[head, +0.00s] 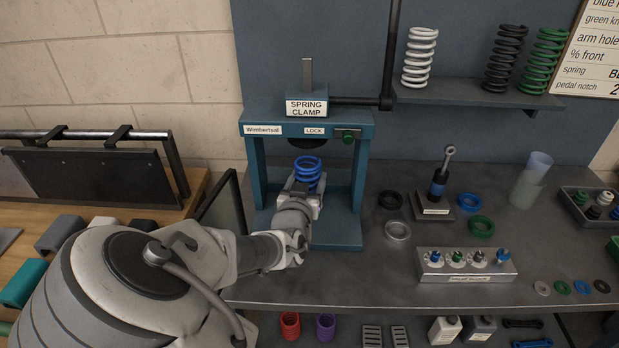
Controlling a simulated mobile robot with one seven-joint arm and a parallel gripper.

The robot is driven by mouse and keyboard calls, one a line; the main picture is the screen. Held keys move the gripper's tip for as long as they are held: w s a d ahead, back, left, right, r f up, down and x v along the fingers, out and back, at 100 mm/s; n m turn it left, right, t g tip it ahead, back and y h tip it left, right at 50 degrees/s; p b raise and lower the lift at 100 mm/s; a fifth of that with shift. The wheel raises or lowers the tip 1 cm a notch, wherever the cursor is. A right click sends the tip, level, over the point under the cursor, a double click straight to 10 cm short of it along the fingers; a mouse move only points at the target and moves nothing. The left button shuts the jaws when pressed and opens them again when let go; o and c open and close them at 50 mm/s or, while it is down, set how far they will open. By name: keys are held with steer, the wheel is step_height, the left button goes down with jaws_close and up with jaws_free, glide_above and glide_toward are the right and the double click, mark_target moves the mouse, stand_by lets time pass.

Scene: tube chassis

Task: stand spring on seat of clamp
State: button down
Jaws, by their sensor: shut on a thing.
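The spring clamp (364,190) is a teal frame on the grey bench, with a top beam, a dark pressing plate (308,143) under it and a base (338,236). My gripper (307,187) is inside the frame opening, shut on a blue coil spring (308,170). The spring stands about upright below the pressing plate, its top a little apart from the plate. My gripper and wrist hide the spring's lower end and the seat, so I cannot tell whether the spring touches the seat.
White (420,58), black (504,58) and green (543,62) springs stand on the wall shelf. Right of the clamp are loose rings, a damper on a stand (437,190), a rack of small parts (466,267) and a clear cup (531,180). A dark panel (95,180) stands at left.

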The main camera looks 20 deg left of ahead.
steer(key=shift+f, duration=0.1)
steer(key=shift+c, duration=0.2)
jaws_free()
steer(key=s, duration=0.4)
steer(key=s+r+p, duration=0.1)
steer(key=s, duration=0.3)
steer(key=s+d+r, duration=0.1)
steer(key=s, duration=0.3)
steer(key=shift+d+p, duration=0.1)
steer(key=shift+p, duration=0.3)
